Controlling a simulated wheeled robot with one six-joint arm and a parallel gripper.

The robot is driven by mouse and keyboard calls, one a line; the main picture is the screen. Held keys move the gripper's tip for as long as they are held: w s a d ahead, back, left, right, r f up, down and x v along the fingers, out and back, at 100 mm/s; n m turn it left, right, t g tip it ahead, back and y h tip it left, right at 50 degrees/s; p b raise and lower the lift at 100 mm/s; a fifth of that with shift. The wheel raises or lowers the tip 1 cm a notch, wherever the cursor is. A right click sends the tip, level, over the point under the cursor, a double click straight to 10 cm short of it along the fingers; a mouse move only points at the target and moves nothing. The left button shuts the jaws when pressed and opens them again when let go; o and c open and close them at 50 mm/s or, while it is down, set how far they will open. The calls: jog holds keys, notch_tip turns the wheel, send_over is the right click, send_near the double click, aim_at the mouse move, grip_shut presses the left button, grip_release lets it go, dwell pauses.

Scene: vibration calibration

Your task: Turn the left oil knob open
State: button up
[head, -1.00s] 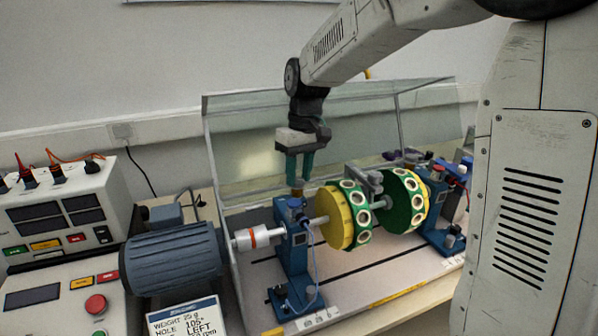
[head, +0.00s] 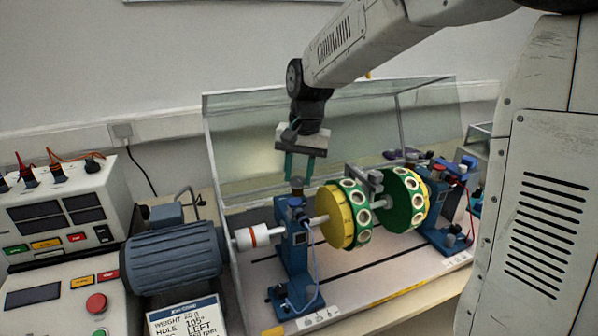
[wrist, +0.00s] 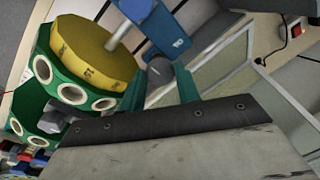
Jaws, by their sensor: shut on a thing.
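The left oil knob (head: 297,183) is a small dark piece on top of the left blue bearing stand (head: 293,245). My gripper (head: 299,178) points down from above, with its green fingers on either side of the knob, shut on it. In the wrist view the dark round knob (wrist: 160,70) shows between the two green fingers (wrist: 160,84), and the blue stand (wrist: 168,30) is behind it. The fingers partly hide the knob, so its exact turn angle is hard to read.
The yellow-and-green rotor disc (head: 343,215) stands right of the stand, with a second green disc (head: 403,200) further right. A blue motor (head: 175,258) is at left. A clear raised cover (head: 245,150) stands behind my gripper. A control box (head: 55,220) is at far left.

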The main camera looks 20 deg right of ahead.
aim_at(303, 180)
jog(key=shift+m, duration=0.5)
jog(key=o, duration=1)
jog(key=shift+c, duration=0.2)
jog(key=r, duration=0.7)
jog(key=shift+s+d+r, duration=0.25)
jog(key=shift+d+r, duration=0.15)
